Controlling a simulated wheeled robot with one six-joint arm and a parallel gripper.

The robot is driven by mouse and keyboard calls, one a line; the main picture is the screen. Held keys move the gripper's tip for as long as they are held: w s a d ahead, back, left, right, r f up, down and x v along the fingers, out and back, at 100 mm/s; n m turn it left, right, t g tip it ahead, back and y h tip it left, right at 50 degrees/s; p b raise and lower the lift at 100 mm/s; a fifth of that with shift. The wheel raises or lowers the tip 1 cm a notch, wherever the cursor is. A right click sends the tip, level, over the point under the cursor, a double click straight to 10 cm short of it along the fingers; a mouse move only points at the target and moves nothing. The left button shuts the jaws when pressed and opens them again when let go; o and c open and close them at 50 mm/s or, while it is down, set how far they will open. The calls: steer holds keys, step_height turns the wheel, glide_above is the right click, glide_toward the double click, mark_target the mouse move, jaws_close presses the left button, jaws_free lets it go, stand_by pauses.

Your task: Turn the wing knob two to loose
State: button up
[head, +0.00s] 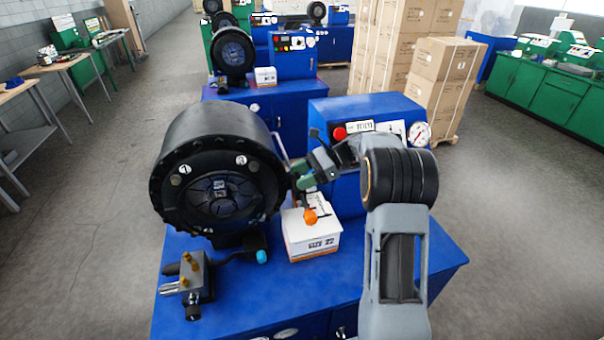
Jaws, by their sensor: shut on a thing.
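A black round crimper head (220,178) stands on the blue bench, with number marks 1 (187,169) and 3 (241,159) on its face. I see no mark 2 and cannot make out which part is wing knob two. My gripper (299,184) is by the crimper's right rim, above the white box. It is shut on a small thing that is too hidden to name.
A white box (311,238) stands below my gripper. A valve block with brass fittings (190,275) and a black part with a cyan end (261,257) are at the front left. A blue control box (327,116) stands behind. The bench's front right is clear.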

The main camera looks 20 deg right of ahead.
steer(key=o, duration=0.9)
steer(key=shift+o, duration=0.2)
steer(key=b+v, duration=0.2)
steer(key=v, duration=1.2)
steer(key=shift+a+f, duration=0.1)
steer(key=s+a+n+h+b, duration=0.2)
steer(key=s+a+n+h, duration=0.5)
steer(key=s+a, duration=0.45)
steer(key=s+a+f+n+t+h, duration=0.1)
steer(key=s+f+n+t+h, duration=0.4)
steer(key=s+n, duration=0.5)
step_height(320, 180, down, 2)
steer(key=s+h, duration=0.1)
steer(key=s, duration=0.2)
steer(key=shift+a+f+n+b, duration=0.2)
steer(key=shift+n+b, duration=0.1)
steer(key=shift+n, duration=0.1)
